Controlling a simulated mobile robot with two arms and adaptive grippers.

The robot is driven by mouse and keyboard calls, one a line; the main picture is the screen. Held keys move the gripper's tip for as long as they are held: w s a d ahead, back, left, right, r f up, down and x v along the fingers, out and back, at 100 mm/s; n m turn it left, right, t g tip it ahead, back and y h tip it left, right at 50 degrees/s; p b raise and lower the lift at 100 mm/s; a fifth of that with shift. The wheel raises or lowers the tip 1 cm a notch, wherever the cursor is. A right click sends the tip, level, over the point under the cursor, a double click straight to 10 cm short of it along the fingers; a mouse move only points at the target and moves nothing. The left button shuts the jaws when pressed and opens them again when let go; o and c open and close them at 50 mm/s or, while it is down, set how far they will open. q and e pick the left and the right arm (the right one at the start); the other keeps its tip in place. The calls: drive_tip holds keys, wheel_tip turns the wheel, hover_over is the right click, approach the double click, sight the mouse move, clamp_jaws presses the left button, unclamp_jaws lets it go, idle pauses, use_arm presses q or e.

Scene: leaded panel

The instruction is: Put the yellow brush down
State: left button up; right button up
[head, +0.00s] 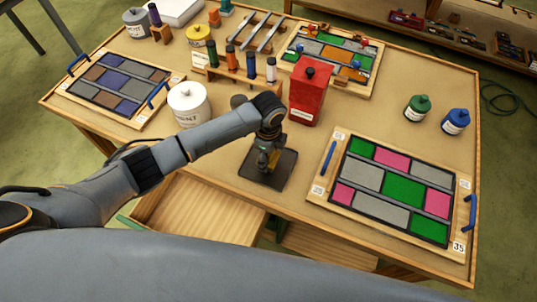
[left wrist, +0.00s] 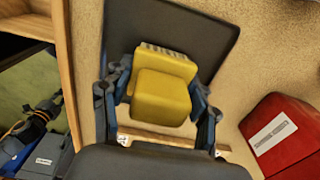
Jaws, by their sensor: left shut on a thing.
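My left gripper (head: 267,155) is shut on the yellow brush and points down over a dark square pad (head: 284,176) near the table's front edge. In the left wrist view the yellow brush (left wrist: 163,97) sits between the two fingers (left wrist: 160,107), a blocky yellow body with a pale bristled edge at its far side. The dark pad (left wrist: 205,42) lies behind it there. In the head view the gripper mostly hides the brush. I cannot tell whether the brush touches the pad. My right gripper is not in view.
A red box (head: 308,95) stands just behind the pad. A white pot (head: 188,104) stands to the left. A pink, green and grey panel (head: 394,187) lies to the right. An open wooden drawer (head: 200,208) juts out below the front edge.

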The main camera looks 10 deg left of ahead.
use_arm(q)
drive_tip(key=shift+f, duration=0.2)
drive_tip(key=shift+f, duration=0.2)
drive_tip(key=o, duration=0.8)
drive_tip(key=shift+o, duration=1.1)
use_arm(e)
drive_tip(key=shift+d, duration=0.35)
use_arm(q)
drive_tip(key=shift+r, duration=0.15)
